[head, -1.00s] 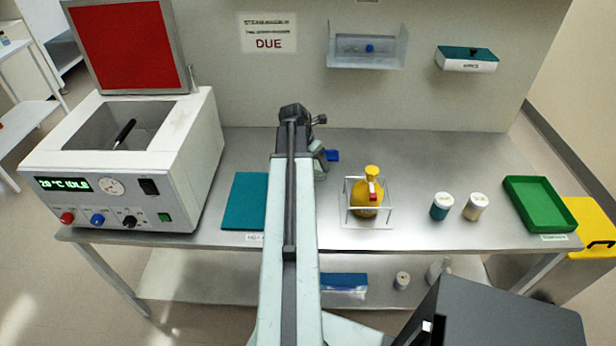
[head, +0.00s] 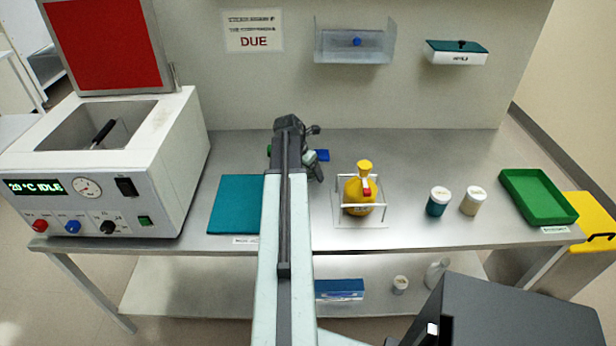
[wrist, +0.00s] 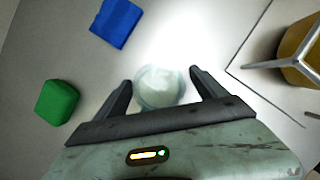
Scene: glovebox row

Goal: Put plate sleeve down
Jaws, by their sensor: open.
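A round, pale, translucent thing with a whitish top, which I take to be the plate sleeve (wrist: 160,87), sits between my gripper's fingers in the wrist view. My gripper (wrist: 161,76) is open, with one finger on each side of it; a narrow gap shows at the right finger, and I cannot tell if the left finger touches. It appears to be at the bench surface, seen from above.
A blue block (wrist: 116,22) and a green block (wrist: 57,101) lie to the left in the wrist view. A yellow flask (head: 359,192) in a clear frame stands right of my gripper. A teal mat (head: 235,205) lies left. Bare bench (head: 430,155) extends to the right.

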